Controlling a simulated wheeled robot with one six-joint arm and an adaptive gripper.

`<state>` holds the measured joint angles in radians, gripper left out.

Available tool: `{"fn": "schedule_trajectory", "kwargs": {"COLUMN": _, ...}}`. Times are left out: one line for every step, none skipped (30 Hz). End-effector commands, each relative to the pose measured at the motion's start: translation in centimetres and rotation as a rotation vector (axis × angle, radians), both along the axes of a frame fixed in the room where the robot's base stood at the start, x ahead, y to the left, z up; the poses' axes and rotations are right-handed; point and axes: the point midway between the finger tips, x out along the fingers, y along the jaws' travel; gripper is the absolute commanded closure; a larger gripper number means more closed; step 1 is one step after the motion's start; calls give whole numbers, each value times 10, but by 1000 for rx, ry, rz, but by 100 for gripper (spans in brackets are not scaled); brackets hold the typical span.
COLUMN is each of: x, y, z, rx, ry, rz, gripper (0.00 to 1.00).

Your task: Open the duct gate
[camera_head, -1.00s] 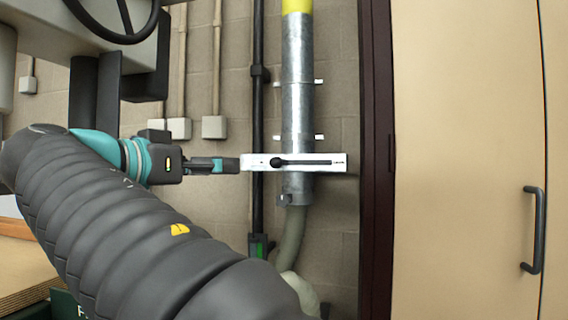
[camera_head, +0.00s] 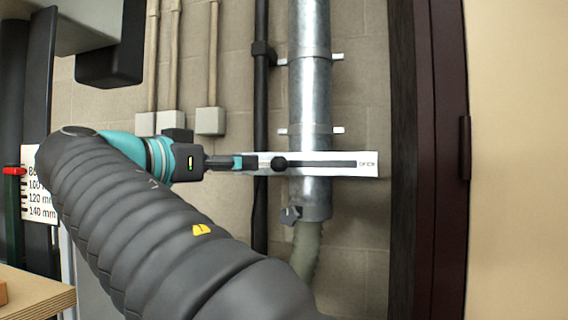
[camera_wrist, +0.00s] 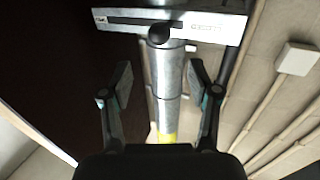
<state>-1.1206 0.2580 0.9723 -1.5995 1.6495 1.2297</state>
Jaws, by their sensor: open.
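The duct gate is a white plate (camera_head: 330,170) set across a vertical metal duct (camera_head: 310,90). It has a long dark slot, and a round black knob (camera_head: 279,163) shows at the slot's left end. Small lettering at the plate's right end is too small to read. My gripper (camera_head: 252,162) points right, its fingertips over the plate's left end, just left of the knob. The knob (camera_wrist: 160,34) and plate (camera_wrist: 215,27) are beyond the fingertips there.
A black pipe (camera_head: 261,110) runs down left of the duct. Grey wall boxes (camera_head: 210,121) with conduits are further left. A dark door frame (camera_head: 425,200) stands close right of the plate. A wooden board (camera_head: 35,295) and a size chart (camera_head: 42,195) are at lower left.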

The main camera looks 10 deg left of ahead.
Motion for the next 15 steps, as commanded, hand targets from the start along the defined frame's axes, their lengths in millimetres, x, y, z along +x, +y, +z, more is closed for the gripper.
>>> {"fn": "schedule_trajectory", "kwargs": {"x": 8, "y": -6, "z": 0, "rx": 1, "ry": 1, "rz": -5, "gripper": 39}}
{"fn": "schedule_trajectory", "kwargs": {"x": 13, "y": -9, "z": 0, "rx": 1, "ry": 1, "rz": -5, "gripper": 39}}
{"fn": "schedule_trajectory", "kwargs": {"x": 20, "y": -13, "z": 0, "rx": 1, "ry": 1, "rz": -5, "gripper": 39}}
{"fn": "schedule_trajectory", "kwargs": {"x": 25, "y": -16, "z": 0, "rx": 1, "ry": 1, "rz": -5, "gripper": 39}}
{"fn": "schedule_trajectory", "kwargs": {"x": 29, "y": -19, "z": 0, "rx": 0, "ry": 1, "rz": -5, "gripper": 39}}
{"fn": "schedule_trajectory", "kwargs": {"x": 36, "y": -22, "z": 0, "rx": -1, "ry": 1, "rz": -5, "gripper": 39}}
{"fn": "schedule_trajectory", "kwargs": {"x": 41, "y": -25, "z": 0, "rx": -1, "ry": 1, "rz": -5, "gripper": 39}}
{"fn": "schedule_trajectory", "kwargs": {"x": 45, "y": -28, "z": 0, "rx": -1, "ry": 1, "rz": -4, "gripper": 39}}
{"fn": "schedule_trajectory", "kwargs": {"x": 52, "y": -32, "z": 0, "rx": 0, "ry": 1, "rz": -4, "gripper": 39}}
{"fn": "schedule_trajectory", "kwargs": {"x": 56, "y": -34, "z": 0, "rx": 0, "ry": 1, "rz": -3, "gripper": 39}}
{"fn": "schedule_trajectory", "kwargs": {"x": 61, "y": -37, "z": 0, "rx": -1, "ry": 2, "rz": -3, "gripper": 39}}
{"fn": "schedule_trajectory", "kwargs": {"x": 67, "y": -40, "z": 0, "rx": -1, "ry": 2, "rz": -3, "gripper": 39}}
{"fn": "schedule_trajectory", "kwargs": {"x": 71, "y": -42, "z": 0, "rx": -1, "ry": 2, "rz": -2, "gripper": 39}}
{"fn": "schedule_trajectory", "kwargs": {"x": 74, "y": -44, "z": 0, "rx": -1, "ry": 2, "rz": -1, "gripper": 39}}
{"fn": "schedule_trajectory", "kwargs": {"x": 79, "y": -47, "z": 0, "rx": -1, "ry": 1, "rz": -1, "gripper": 39}}
